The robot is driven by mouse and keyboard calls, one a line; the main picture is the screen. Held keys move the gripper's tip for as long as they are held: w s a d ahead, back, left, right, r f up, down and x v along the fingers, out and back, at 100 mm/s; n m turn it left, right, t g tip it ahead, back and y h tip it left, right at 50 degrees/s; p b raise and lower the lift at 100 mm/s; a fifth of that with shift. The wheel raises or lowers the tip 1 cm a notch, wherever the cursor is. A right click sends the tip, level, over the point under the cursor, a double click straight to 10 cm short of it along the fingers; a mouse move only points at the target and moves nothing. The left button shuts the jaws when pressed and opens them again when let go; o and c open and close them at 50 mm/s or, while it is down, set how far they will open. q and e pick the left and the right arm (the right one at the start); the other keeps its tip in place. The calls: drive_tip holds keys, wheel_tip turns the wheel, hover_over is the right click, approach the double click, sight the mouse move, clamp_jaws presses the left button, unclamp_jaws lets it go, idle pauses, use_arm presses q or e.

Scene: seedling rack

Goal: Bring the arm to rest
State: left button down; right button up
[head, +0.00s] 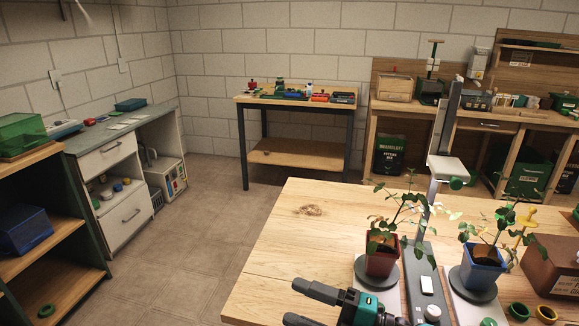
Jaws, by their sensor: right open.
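My right gripper (294,302) shows at the bottom of the head view, over the near left part of the wooden table (290,235). Its two dark fingers point left and stand apart, with nothing seen between them. A seedling in a dark red pot (381,262) stands upright on a grey saucer, just beyond the gripper and to its right. A second seedling in a blue pot (482,270) stands on another grey saucer farther right. The gripper looks apart from both pots. My left gripper is not in view.
A tall grey post stand (440,135) rises between the two plants. The table's left part is clear. A shelf (50,245) stands at the left, benches along the back wall.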

drive_tip(key=s+d+f+m+t+h, duration=0.1)
drive_tip(key=s+d+f+m+h, duration=0.4)
drive_tip(key=f+m, duration=0.5)
drive_tip(key=s+d+f+m+t+h, duration=0.2)
drive_tip(key=s+d+f+m+h, duration=0.4)
drive_tip(key=m, duration=0.8)
drive_tip(key=d+f+h, duration=0.3)
drive_tip(key=d+h, duration=0.1)
drive_tip(key=shift+s+f+m+t+h, duration=0.15)
drive_tip(key=shift+f+m+t+h, duration=0.15)
drive_tip(key=shift+f+m+h, duration=0.1)
